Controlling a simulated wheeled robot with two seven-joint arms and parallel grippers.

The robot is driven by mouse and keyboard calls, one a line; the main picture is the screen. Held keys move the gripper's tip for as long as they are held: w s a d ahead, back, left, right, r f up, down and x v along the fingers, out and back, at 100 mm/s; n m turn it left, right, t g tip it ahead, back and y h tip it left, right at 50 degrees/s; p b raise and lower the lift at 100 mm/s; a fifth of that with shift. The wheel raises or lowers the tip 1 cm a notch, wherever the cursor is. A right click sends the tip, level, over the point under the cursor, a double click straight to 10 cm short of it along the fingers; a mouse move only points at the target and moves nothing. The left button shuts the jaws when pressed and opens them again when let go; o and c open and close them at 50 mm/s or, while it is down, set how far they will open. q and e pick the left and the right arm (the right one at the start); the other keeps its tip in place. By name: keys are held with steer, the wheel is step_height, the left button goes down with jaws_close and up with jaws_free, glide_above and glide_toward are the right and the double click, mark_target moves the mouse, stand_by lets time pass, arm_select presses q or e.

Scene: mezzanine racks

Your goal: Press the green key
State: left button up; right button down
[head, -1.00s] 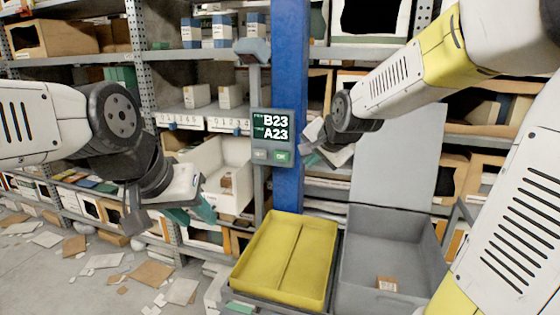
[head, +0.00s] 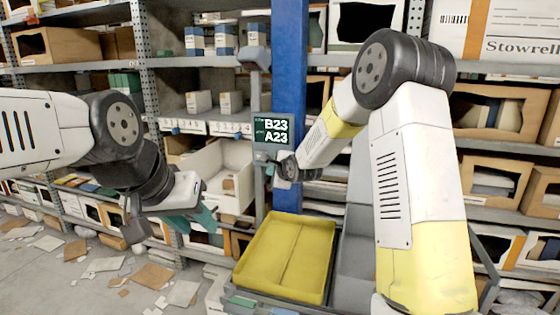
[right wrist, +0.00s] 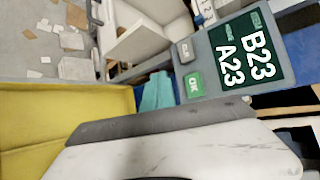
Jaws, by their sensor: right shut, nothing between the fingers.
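The green key (right wrist: 194,85), marked OK, is on the grey control panel (head: 257,128), beside a pale grey key (right wrist: 185,51). In the head view my right gripper hides the green key. My right gripper (head: 271,168) is shut and empty, just in front of the panel's lower edge. In the right wrist view its teal fingertip (right wrist: 158,91) shows close beside the green key; I cannot tell whether they touch. My left gripper (head: 170,222) hangs open and empty at the left, far from the panel.
The panel is mounted by a blue post (head: 289,70). A yellow tray (head: 318,232) lies below it, with a grey bin (head: 352,255) to its right, partly hidden by my right arm. Shelves with boxes stand behind. Cardboard scraps litter the floor at left.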

steer(key=w+d, duration=0.3)
steer(key=w, duration=0.5)
steer(key=shift+w, duration=0.2)
steer(key=shift+w, duration=0.15)
stand_by(2.0)
steer(key=shift+w, duration=0.25)
steer(key=shift+w+d, duration=0.2)
steer(key=shift+w, duration=0.25)
stand_by(0.7)
steer(key=shift+s, duration=0.15)
steer(key=shift+s+a, duration=0.25)
steer(key=shift+s, duration=0.5)
steer(key=shift+s+a, duration=0.1)
steer(key=shift+s+a, duration=0.25)
steer(key=shift+s, duration=0.5)
steer(key=shift+s+a, duration=0.2)
steer(key=shift+s, duration=0.55)
steer(key=shift+s+a, duration=0.25)
steer(key=shift+s, duration=0.5)
